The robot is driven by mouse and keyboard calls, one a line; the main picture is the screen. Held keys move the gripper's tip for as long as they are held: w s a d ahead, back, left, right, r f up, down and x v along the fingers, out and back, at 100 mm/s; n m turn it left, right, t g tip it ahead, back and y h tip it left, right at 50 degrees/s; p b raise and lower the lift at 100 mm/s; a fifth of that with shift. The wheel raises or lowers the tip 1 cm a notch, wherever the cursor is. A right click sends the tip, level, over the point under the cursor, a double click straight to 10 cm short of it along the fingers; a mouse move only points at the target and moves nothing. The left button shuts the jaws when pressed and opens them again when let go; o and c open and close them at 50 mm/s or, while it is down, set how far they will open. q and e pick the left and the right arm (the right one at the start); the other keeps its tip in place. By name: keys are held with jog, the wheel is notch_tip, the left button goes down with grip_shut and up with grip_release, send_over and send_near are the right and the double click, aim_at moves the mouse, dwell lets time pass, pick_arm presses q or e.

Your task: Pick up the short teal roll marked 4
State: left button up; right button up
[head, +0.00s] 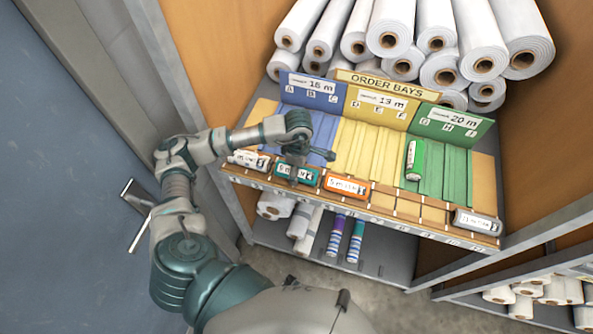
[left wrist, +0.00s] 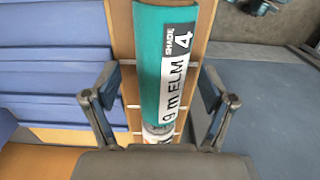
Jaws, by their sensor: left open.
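The short teal roll (left wrist: 168,45) has a white label reading "SHADE 4" and "9 m ELM". In the head view the roll (head: 312,178) lies in the wooden front rack, partly covered by my gripper. My left gripper (left wrist: 158,85) is open and empty, with one finger on each side of the roll in the left wrist view. In the head view my left gripper (head: 302,160) is just above the roll, partly hidden by its own wrist. I cannot tell whether the fingers touch the roll. My right gripper is not in view.
On the rack, a white roll (head: 248,160) lies left of the teal one and an orange-ended roll (head: 346,186) close on its right. A grey-white roll (head: 477,222) lies at the far right. A green roll (head: 415,160) lies on the green bay. Large white rolls are stacked behind.

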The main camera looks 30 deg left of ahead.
pick_arm(q)
jog(key=shift+f, duration=0.75)
jog(key=shift+d, duration=0.1)
jog(key=c, duration=1.3)
jog(key=shift+r, duration=0.15)
